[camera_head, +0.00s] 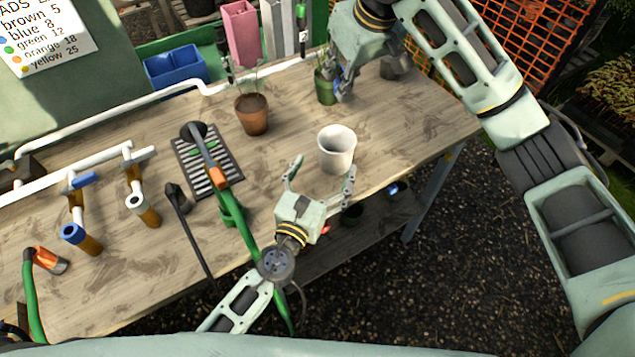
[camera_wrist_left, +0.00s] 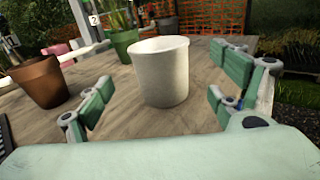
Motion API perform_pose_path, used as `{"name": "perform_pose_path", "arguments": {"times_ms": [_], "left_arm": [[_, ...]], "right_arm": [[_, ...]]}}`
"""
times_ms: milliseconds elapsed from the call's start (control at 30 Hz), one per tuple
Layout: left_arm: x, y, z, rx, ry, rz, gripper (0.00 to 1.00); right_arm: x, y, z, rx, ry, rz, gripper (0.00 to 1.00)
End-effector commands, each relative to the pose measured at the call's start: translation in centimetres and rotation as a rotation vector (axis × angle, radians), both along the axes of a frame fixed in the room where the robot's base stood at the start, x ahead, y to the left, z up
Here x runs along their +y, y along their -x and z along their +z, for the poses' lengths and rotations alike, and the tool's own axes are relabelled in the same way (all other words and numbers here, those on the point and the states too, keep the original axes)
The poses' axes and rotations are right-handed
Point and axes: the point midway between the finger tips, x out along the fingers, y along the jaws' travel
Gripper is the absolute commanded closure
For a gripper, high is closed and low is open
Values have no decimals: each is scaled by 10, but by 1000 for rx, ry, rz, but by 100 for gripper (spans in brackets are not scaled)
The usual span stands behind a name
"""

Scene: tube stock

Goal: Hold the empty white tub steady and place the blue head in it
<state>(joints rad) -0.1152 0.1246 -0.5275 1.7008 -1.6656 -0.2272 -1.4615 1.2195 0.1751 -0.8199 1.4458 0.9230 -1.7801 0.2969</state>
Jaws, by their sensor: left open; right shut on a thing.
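The white tub (camera_head: 337,155) stands upright on the bench near its front edge; no contents show. In the left wrist view the tub (camera_wrist_left: 161,75) stands ahead of the fingers. My left gripper (camera_head: 323,173) is open, its fingertips just short of the tub and apart from it. My right gripper (camera_head: 342,88) is shut beside the green pot (camera_head: 325,90), fingers pointing down. A small blue thing (camera_head: 338,84), apparently the blue head, shows at its fingertips; the fingers partly hide it. I cannot tell if it touches the green pot.
A terracotta pot (camera_head: 253,115) with a thin plant stands left of the green pot. A black slotted tray (camera_head: 208,160), a green-handled tool (camera_head: 232,210) and white pipes (camera_head: 120,112) lie to the left. A blue bin (camera_head: 176,70) is at the back. Bench right of the tub is clear.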

Motion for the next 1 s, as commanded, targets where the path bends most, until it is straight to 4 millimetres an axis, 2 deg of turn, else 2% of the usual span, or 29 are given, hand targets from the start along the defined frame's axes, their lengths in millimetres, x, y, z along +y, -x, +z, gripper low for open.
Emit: {"name": "perform_pose_path", "arguments": {"times_ms": [33, 200, 400, 800, 1000], "left_arm": [[-4, -11, 2, -2, 4, 1, 14], [-13, -41, 1, -1, 3, 0, 14], [-21, -62, 0, 2, 2, -1, 14], [-23, -69, 0, 2, 3, -2, 14], [-23, -68, 0, 2, 3, -2, 31]], "right_arm": [[0, 0, 0, 0, 0, 0, 99], [0, 0, 0, 0, 0, 0, 99], [0, 0, 0, 0, 0, 0, 100], [0, 0, 0, 0, 0, 0, 100], [0, 0, 0, 0, 0, 0, 100]]}}
